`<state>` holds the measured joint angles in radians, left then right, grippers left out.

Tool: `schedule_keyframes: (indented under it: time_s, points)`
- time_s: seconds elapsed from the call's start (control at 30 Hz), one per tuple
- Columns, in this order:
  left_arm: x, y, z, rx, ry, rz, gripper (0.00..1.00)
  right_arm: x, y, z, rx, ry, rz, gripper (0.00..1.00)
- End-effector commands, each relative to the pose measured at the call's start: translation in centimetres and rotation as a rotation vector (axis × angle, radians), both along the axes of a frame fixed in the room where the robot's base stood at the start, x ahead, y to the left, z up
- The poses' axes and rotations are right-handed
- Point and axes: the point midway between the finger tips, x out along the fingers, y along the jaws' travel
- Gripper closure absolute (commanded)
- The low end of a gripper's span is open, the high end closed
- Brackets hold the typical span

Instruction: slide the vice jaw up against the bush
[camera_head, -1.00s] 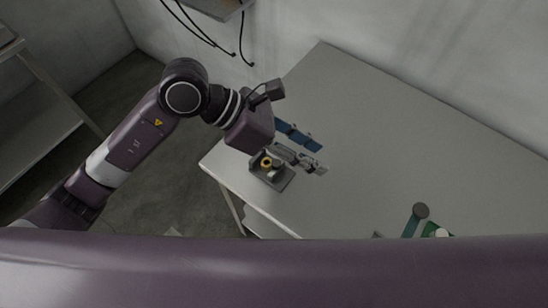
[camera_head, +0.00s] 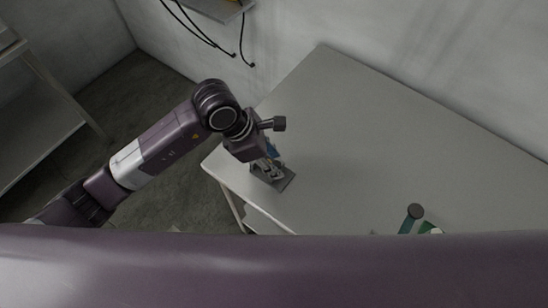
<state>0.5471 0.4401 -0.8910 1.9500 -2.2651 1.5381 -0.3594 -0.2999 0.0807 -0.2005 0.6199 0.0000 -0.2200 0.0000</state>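The small grey vice (camera_head: 285,183) is on the table near its left corner. My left gripper (camera_head: 271,168) is over it, pointing down, with its fingers among the vice parts. The gripper and wrist cover most of the vice, so the jaw and the yellow bush cannot be made out now. A blue part shows beside the grey fingers. The fingers are too small and overlapped to tell whether they are open or touch the jaw. My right gripper is not in view.
The grey table (camera_head: 370,130) is largely clear to the right of the vice. A wall runs behind the table, with cables (camera_head: 242,45) hanging from a shelf. A rack stands far left.

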Motion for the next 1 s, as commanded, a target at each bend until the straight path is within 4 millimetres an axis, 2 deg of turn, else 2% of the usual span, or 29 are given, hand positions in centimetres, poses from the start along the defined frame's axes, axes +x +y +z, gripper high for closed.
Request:
schedule_keyframes:
  time_s: [0.27,0.5,0.6,0.87,1.0]
  points:
    - [-0.01,-0.12,-0.2,-0.001,-0.001,-0.001,0.66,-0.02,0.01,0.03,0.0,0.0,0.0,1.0]
    - [0.0,-0.11,-0.17,-0.001,0.0,0.0,0.92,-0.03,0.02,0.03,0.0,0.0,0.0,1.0]
    - [0.0,-0.11,-0.16,-0.001,0.0,0.0,1.0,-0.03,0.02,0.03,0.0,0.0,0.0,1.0]
    - [0.02,-0.1,-0.15,-0.001,0.0,0.0,1.0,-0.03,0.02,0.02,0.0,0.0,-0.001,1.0]
    - [0.39,0.37,-0.44,0.0,-0.003,0.0,1.0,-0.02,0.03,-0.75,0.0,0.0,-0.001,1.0]
